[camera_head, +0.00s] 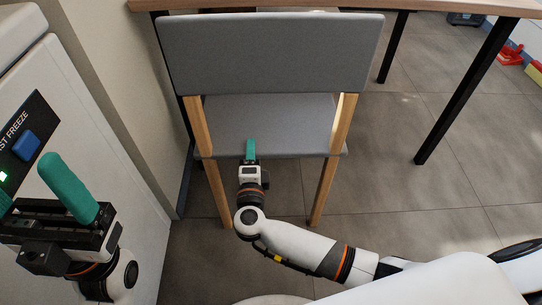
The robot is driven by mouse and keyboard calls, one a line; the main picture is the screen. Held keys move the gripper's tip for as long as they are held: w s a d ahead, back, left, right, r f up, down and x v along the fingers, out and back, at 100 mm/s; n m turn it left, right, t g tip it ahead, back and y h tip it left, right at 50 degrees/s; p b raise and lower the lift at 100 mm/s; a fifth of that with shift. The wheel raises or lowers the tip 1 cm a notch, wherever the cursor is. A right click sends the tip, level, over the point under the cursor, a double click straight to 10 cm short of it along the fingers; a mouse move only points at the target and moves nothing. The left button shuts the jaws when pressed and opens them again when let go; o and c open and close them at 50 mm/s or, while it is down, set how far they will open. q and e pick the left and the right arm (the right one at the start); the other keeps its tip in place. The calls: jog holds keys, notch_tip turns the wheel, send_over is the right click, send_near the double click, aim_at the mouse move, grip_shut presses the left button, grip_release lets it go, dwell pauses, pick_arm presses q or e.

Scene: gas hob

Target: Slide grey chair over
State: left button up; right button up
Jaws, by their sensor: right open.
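The grey chair (270,52) stands in the upper middle of the head view, with a grey backrest, a grey seat (290,115) and light wooden legs. My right gripper (250,150) is open at the seat's lower edge, below the backrest and between the two wooden legs. Its teal finger overlaps the seat edge; I cannot tell whether it touches. My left gripper (28,185) is open and empty at the far left, away from the chair, with one teal finger mostly cut off by the picture edge.
A wooden table (450,6) with black legs stands behind the chair; one leg (465,90) is to the right. A white appliance (85,130) and a beige wall (120,80) are at left. Tiled floor right of the chair is clear up to that leg.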

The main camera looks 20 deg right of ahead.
jog(key=shift+w, duration=0.25)
grip_shut()
jog(key=shift+f, duration=0.15)
dwell(1.2)
